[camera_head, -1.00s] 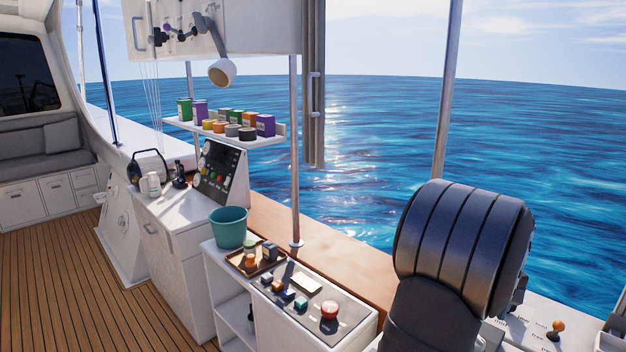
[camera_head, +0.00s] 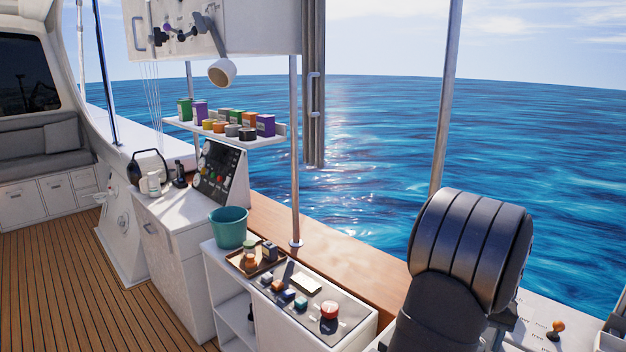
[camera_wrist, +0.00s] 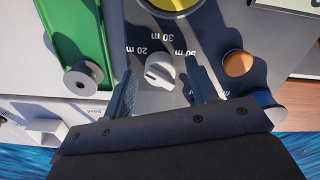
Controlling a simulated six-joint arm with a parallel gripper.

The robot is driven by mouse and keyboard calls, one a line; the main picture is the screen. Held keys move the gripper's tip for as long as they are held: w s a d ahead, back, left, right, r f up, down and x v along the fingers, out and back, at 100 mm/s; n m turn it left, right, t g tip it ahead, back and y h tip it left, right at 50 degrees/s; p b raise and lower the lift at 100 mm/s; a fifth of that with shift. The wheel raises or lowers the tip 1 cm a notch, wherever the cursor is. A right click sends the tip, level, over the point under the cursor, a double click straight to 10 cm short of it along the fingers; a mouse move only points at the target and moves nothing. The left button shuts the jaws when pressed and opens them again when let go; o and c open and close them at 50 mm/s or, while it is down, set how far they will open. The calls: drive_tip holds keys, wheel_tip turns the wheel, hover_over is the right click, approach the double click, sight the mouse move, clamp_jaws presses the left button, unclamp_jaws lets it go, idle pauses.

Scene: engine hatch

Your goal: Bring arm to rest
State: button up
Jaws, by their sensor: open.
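My gripper (camera_wrist: 161,68) is open and empty in the wrist view. Its two dark fingers stand apart on either side of a white knob (camera_wrist: 159,70) on a grey panel with "20 m" and "30 m" marks. Whether the fingers touch the knob I cannot tell. In the head view my dark arm fills the lower right, and my gripper is hidden there.
A green part (camera_wrist: 74,35) with a grey roller lies left of my fingers; an orange round spot (camera_wrist: 238,64) lies right. In the head view, a counter holds a teal bucket (camera_head: 228,228), a brown tray (camera_head: 238,264) and an orange-topped lever (camera_head: 558,327) stands at right.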

drive_tip(key=m, duration=0.6)
drive_tip(key=shift+m, duration=0.4)
drive_tip(key=shift+r, duration=1.15)
drive_tip(key=o, duration=0.9)
drive_tip(key=shift+c, duration=0.2)
drive_tip(key=shift+o, duration=0.9)
drive_tip(key=shift+w, duration=0.1)
drive_tip(key=w+a+r+n+g+h, duration=0.1)
drive_tip(key=w+a+r+n+h, duration=0.1)
drive_tip(key=w+a+r, duration=0.35)
drive_tip(key=w+a+r+n+h, duration=0.1)
drive_tip(key=w+a+r+h, duration=0.15)
drive_tip(key=w+r, duration=0.55)
drive_tip(key=s+d+f, duration=0.3)
drive_tip(key=f, duration=0.4)
drive_tip(key=shift+d+f, duration=0.15)
drive_tip(key=shift+d, duration=0.15)
